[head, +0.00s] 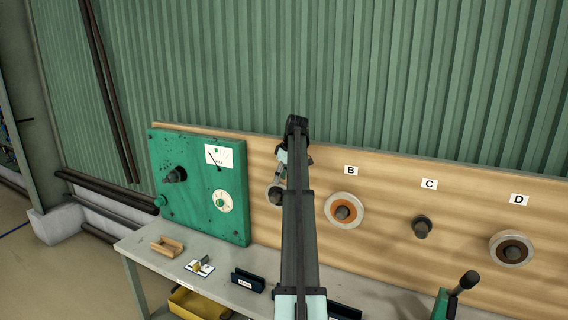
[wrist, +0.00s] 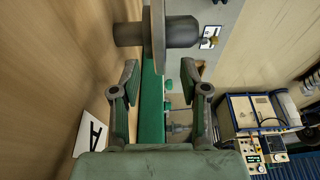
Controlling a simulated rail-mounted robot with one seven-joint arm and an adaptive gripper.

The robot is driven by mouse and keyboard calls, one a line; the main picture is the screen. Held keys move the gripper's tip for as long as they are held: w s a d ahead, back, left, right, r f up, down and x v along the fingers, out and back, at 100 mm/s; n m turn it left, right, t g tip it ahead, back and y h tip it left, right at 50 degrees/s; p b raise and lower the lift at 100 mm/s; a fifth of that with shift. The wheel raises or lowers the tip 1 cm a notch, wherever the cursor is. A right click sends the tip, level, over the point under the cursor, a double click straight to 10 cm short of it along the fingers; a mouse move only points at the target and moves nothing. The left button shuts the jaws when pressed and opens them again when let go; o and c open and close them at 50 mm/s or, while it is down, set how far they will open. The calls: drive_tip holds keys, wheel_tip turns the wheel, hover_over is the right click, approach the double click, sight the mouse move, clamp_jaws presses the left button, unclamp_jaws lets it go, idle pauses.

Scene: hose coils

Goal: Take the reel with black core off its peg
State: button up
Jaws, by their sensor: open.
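A pale reel (head: 274,196) with a dark middle hangs on the leftmost peg of the wooden board, partly hidden behind my arm. In the wrist view this reel (wrist: 158,40) is seen edge-on around a thick dark peg (wrist: 182,31), near the A label (wrist: 91,134). My gripper (wrist: 160,78) is open and empty, its fingers apart, with the reel just beyond the fingertips. In the head view my gripper (head: 281,164) is by that peg, mostly hidden by the arm. Other reels are the orange-cored one (head: 344,211) at B and the brown-cored one (head: 511,248) at D.
Peg C (head: 421,227) is bare. A green gauge panel (head: 195,215) stands left of the pegs. The bench (head: 140,243) below holds a wooden block (head: 167,246), dark blue holders (head: 248,280) and a green lever device (head: 456,294). A yellow bin (head: 194,304) is lower.

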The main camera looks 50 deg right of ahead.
drive_tip(key=shift+x, duration=1.25)
clamp_jaws()
drive_tip(key=s+a+p, duration=0.1)
drive_tip(key=a, duration=0.6)
drive_tip(key=shift+s, duration=0.1)
drive_tip(key=s+a+p, duration=0.1)
drive_tip(key=a, duration=0.5)
idle(0.8)
